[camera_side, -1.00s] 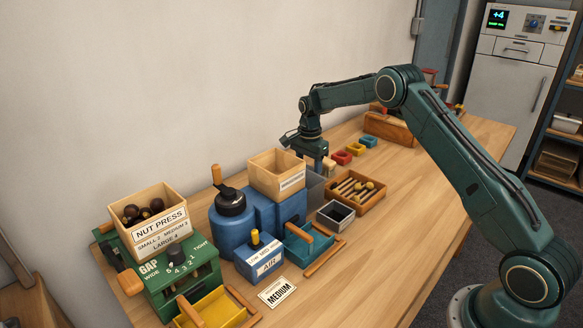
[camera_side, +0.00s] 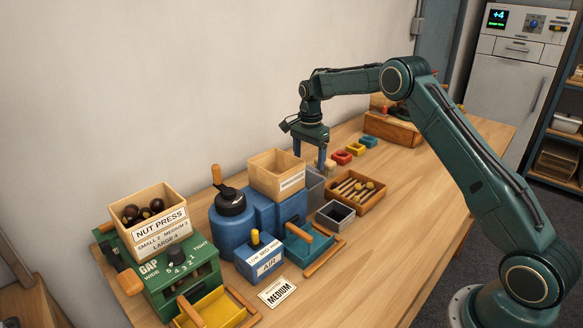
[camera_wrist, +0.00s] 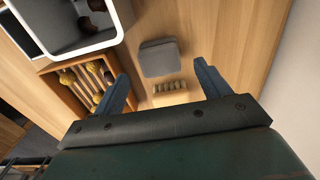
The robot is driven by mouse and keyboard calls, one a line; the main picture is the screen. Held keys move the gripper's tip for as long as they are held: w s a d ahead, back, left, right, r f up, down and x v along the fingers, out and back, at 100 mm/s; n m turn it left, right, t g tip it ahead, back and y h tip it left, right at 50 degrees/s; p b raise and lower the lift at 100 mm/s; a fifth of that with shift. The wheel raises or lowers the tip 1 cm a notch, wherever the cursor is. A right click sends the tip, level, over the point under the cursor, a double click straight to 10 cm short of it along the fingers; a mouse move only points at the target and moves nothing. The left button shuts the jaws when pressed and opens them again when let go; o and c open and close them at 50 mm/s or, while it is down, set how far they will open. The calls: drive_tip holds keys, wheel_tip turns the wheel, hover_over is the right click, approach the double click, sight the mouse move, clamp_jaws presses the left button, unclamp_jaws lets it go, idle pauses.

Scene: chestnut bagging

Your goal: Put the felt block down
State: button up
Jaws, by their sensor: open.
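The grey felt block (camera_wrist: 159,58) lies flat on the wooden bench in the wrist view, just beyond the gap between my fingers. My gripper (camera_wrist: 160,68) is open and empty, with one finger on each side of the gap and neither touching the block. In the side view my gripper (camera_side: 309,162) hangs above the far part of the bench, fingers pointing down. The felt block cannot be made out in the side view.
A small wooden brush (camera_wrist: 170,94) lies beside the block. A wooden tray of wooden-handled tools (camera_side: 356,192) and a white-rimmed bin (camera_wrist: 66,48) with brown things inside stand close by. Red, yellow and blue pieces (camera_side: 355,149) sit behind. The bench's front right is clear.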

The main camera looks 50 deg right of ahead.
sight(309, 169)
wheel_tip(309, 169, up, 8)
idle(0.4)
idle(0.5)
drive_tip(key=s+a+r+n+t, duration=0.1)
drive_tip(key=s+a+r+n, duration=0.45)
drive_tip(key=s+r, duration=0.3)
drive_tip(key=s+a+r+n+t, duration=0.2)
drive_tip(key=s+a+r+n, duration=0.3)
drive_tip(key=s+r, duration=0.4)
drive_tip(key=s+a+f+n+t, duration=0.1)
drive_tip(key=s+a+f+n, duration=0.1)
drive_tip(key=s, duration=0.5)
drive_tip(key=s+a+f+n, duration=0.2)
drive_tip(key=s+n, duration=0.1)
drive_tip(key=s, duration=0.5)
drive_tip(key=s+a+f+n+t, duration=0.1)
drive_tip(key=s+a+f+n, duration=0.1)
drive_tip(key=s, duration=0.6)
drive_tip(key=shift+f+t, duration=0.3)
drive_tip(key=shift+f, duration=0.15)
